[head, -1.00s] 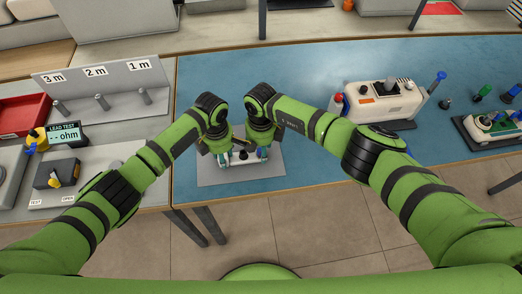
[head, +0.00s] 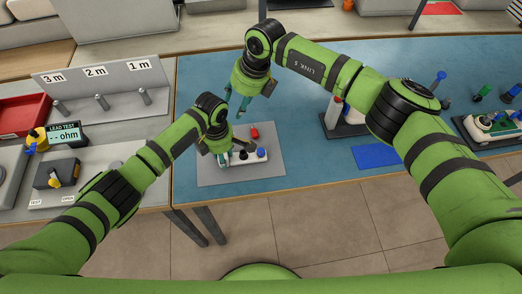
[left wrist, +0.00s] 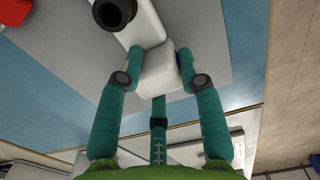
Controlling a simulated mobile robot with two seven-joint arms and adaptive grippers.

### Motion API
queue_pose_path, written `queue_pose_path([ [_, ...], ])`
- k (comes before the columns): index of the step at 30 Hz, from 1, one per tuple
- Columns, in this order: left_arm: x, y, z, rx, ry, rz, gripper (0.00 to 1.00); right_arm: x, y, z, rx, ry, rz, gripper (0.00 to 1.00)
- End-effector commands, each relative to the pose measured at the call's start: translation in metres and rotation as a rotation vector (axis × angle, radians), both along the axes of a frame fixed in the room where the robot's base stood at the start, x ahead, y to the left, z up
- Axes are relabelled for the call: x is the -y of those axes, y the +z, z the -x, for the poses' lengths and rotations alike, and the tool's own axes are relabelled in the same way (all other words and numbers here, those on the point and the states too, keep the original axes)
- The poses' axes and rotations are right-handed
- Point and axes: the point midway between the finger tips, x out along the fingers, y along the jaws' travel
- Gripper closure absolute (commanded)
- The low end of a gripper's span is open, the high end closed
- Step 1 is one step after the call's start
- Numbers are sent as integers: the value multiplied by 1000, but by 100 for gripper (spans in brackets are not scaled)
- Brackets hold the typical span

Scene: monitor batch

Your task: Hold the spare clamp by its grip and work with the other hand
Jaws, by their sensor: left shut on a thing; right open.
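A low white unit (head: 250,156), seemingly the spare clamp, sits on a grey mat (head: 272,173). It carries a red knob (head: 254,132), a blue knob (head: 261,152) and a dark post (head: 243,154). My left gripper (head: 224,158) is at its left end. In the left wrist view its teal fingers close on a white end block (left wrist: 158,66), beside a black post (left wrist: 114,12). My right gripper (head: 238,106) is open and empty, behind the unit near the mat's back edge and apart from it.
A lead tester (head: 66,134) and grey peg rack (head: 100,90) stand left, with a red bin (head: 22,115). On the blue table (head: 305,60), a blue pad (head: 376,155) lies right. A device with coloured levers (head: 492,130) stands far right. My right forearm hides much of another device.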

Motion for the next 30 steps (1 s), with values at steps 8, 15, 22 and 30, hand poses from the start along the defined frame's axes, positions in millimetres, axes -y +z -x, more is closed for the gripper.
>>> queue_pose_path([
  [8,0,0,0,1,0,0,100,-22,47,-22,16,-112,-154,48],
  [15,0,0,0,1,0,0,100,-38,86,-38,18,-197,-276,48],
  [22,0,0,0,1,0,0,100,-46,109,-46,16,-243,-346,48],
  [30,0,0,0,1,0,0,100,-49,115,-47,14,-254,-364,48],
])
